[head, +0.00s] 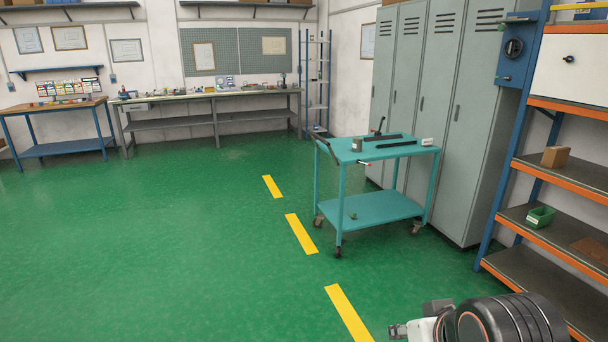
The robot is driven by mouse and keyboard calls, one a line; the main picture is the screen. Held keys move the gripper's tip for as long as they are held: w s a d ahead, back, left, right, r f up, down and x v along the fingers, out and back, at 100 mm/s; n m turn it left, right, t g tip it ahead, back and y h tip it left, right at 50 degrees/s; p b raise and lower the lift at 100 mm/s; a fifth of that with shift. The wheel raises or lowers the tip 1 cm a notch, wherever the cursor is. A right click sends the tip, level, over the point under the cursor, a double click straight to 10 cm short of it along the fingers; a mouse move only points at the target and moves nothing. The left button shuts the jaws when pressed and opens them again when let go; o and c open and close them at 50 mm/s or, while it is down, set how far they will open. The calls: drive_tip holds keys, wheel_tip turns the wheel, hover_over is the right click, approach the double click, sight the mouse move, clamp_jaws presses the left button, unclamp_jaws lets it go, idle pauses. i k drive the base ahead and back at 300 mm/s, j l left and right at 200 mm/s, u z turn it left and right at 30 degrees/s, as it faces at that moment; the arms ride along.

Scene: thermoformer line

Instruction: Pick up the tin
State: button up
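A small grey cylinder that looks like the tin (357,144) stands upright on the top shelf of a teal cart (340,152), near its left end. It is small in the head view and no label can be read. A part of my arm shows at the bottom right edge, with small grey and white pieces at its left end. I cannot make out my gripper's fingers there. These parts are well in front of the cart and apart from the tin.
Dark strips (388,140), a red-tipped item (365,163) and a small white box (427,142) share the cart top. Grey lockers (435,110) stand close behind the cart. An orange-edged rack (560,180) stands at right. The green floor (150,240) at left is clear.

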sight(357, 142)
drive_tip(key=i, duration=2.15)
drive_tip(key=i+z, duration=0.15)
drive_tip(key=i, duration=0.3)
drive_tip(key=i+j+z, duration=0.2)
drive_tip(key=i, duration=0.3)
drive_tip(key=i+j+z, duration=0.15)
drive_tip(key=i, duration=0.3)
drive_tip(key=i+j+z, duration=0.15)
drive_tip(key=i, duration=0.3)
